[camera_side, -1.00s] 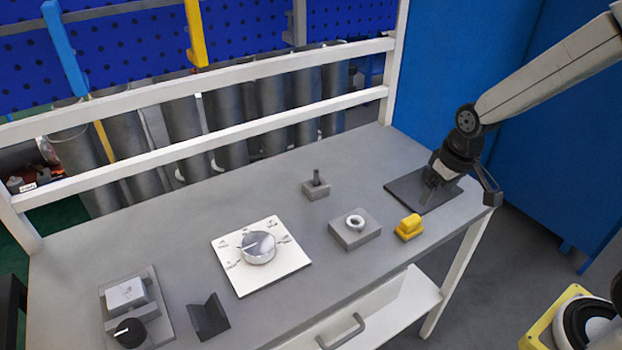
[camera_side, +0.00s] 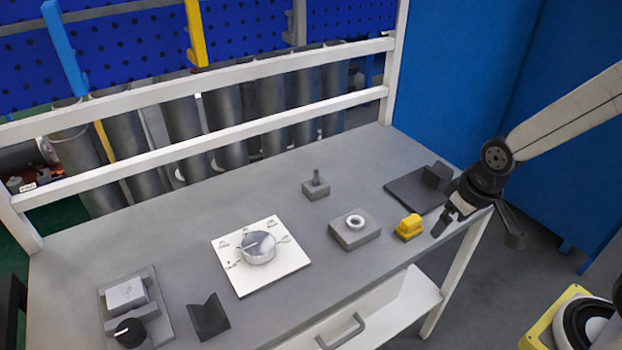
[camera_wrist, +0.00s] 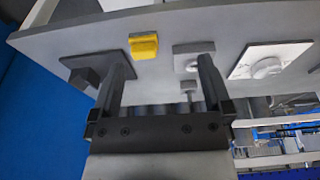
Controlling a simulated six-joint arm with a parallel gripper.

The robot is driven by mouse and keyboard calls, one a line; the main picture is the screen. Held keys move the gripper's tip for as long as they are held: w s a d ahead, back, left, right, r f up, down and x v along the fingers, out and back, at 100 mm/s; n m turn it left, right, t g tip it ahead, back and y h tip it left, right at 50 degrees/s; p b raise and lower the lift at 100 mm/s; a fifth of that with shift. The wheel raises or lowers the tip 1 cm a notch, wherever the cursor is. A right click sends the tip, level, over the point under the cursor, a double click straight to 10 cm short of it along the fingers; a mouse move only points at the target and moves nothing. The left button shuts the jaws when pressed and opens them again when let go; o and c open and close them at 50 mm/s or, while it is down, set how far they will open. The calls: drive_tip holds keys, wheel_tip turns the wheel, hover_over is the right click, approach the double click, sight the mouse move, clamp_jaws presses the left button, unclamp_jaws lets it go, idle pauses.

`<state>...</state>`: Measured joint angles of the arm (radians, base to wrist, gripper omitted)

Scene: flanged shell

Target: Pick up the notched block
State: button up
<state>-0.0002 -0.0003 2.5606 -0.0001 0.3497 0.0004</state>
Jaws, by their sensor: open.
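A yellow stepped block (camera_side: 409,227) lies near the front right of the bench. It also shows in the wrist view (camera_wrist: 143,45), above the gap between my fingers. A dark grey piece with a V-shaped notch (camera_side: 208,317) sits at the front left of the bench. I cannot tell for certain which of these the task calls the notched block. My gripper (camera_side: 445,224) is open and empty, to the right of the yellow block and apart from it. Its two fingers show in the wrist view (camera_wrist: 162,62).
A dark block (camera_side: 437,175) stands on a dark plate (camera_side: 408,193) at the right end. A grey block with a white ring (camera_side: 355,236), a small pegged block (camera_side: 316,188), a white dial panel (camera_side: 239,282) and a plate with a knob (camera_side: 163,326) share the bench.

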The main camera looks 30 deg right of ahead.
idle(0.6)
drive_tip(key=m+g+y, duration=0.3)
drive_tip(key=m+y, duration=1)
drive_tip(key=m, duration=0.4)
approach(201, 316)
drive_tip(key=shift+s+f, duration=0.45)
drive_tip(key=shift+s, duration=0.05)
drive_tip(key=shift+w+a+f+m+y, duration=0.1)
drive_tip(key=shift+w+a+m+y, duration=0.15)
drive_tip(key=shift+a+m, duration=0.25)
drive_tip(key=shift+x, duration=3.85)
drive_tip(key=shift+w, duration=0.1)
drive_tip(key=shift+c, duration=0.2)
clamp_jaws()
